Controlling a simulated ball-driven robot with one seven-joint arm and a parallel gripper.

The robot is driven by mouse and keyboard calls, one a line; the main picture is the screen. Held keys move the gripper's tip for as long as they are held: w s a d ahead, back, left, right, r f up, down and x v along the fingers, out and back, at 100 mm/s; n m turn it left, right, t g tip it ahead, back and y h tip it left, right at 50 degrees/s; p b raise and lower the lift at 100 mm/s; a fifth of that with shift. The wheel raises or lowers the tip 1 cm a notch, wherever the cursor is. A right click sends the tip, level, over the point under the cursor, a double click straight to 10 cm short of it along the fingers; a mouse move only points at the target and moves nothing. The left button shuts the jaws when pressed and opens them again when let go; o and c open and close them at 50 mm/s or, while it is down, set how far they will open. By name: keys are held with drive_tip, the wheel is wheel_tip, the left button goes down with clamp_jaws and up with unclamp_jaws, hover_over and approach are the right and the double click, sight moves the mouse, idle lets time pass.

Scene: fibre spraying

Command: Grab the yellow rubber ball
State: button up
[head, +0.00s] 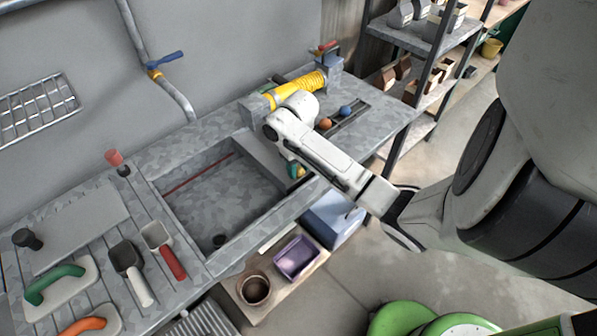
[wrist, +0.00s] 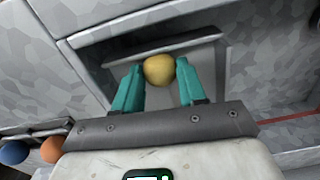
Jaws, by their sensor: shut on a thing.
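The yellow rubber ball (wrist: 159,70) sits between the two teal fingertips of my gripper (wrist: 160,78) in the wrist view. The fingers touch it on both sides, and my gripper is shut on it. Behind the ball is a pale recessed tray or ledge in the grey metal. In the head view my arm reaches over the right end of the sink, and my gripper (head: 296,171) is low at the basin's right edge. The ball is mostly hidden there by the arm.
An orange ball (head: 325,124) and a blue ball (head: 346,110) sit in a groove right of the arm. A yellow coiled hose (head: 298,90) lies behind the arm. The open sink basin (head: 215,190) is to the left. Scoops and trowels lie at the bench's left.

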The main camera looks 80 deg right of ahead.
drive_tip(key=shift+c, duration=0.5)
drive_tip(key=shift+r, duration=0.1)
